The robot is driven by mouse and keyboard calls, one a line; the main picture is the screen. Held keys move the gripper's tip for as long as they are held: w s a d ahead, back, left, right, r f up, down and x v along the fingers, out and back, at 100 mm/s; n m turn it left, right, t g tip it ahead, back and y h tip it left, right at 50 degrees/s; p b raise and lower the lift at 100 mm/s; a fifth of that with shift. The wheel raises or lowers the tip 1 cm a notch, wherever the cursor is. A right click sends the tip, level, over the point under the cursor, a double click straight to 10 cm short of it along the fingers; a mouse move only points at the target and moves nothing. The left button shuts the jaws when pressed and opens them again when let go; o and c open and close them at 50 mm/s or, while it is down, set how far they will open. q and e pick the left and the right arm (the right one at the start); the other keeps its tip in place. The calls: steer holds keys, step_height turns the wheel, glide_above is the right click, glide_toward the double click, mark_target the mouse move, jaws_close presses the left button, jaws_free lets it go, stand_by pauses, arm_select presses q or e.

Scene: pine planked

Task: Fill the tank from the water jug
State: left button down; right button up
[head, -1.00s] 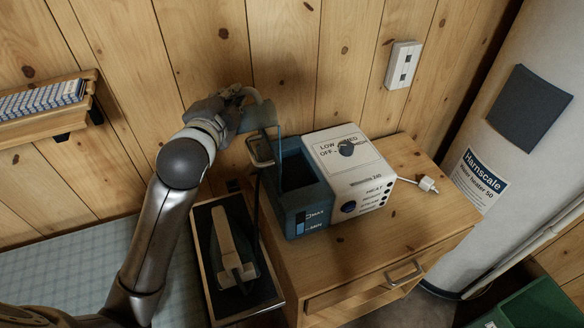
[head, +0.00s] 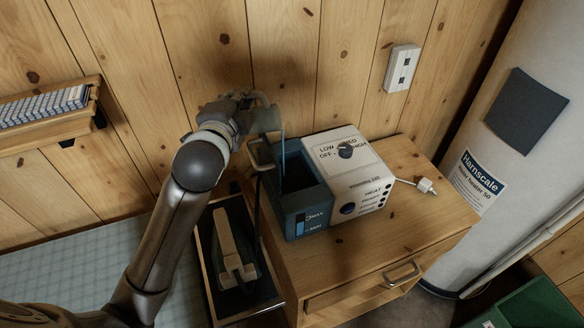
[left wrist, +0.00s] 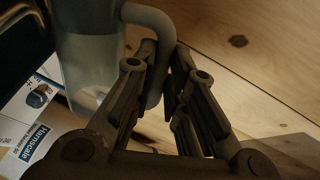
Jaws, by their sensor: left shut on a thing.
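My left gripper (head: 246,112) is shut on the handle (left wrist: 158,50) of the water jug (head: 268,121). The left wrist view shows the translucent jug (left wrist: 92,58) left of the fingers (left wrist: 160,75), with clear water low in it. The tank is open at the top and dark inside. Its front has MAX and MIN marks beside a blue strip. A grey bracket (head: 262,155) stands at the tank's left edge. My right gripper is not in view.
A white control unit (head: 350,165) with knobs adjoins the tank on a wooden cabinet (head: 420,220). An iron (head: 235,250) rests in a tray at the left. The plank wall (head: 290,60) is close behind.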

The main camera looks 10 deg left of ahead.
arm_select(q)
steer(key=shift+d+r, duration=0.25)
steer(key=shift+f, duration=0.1)
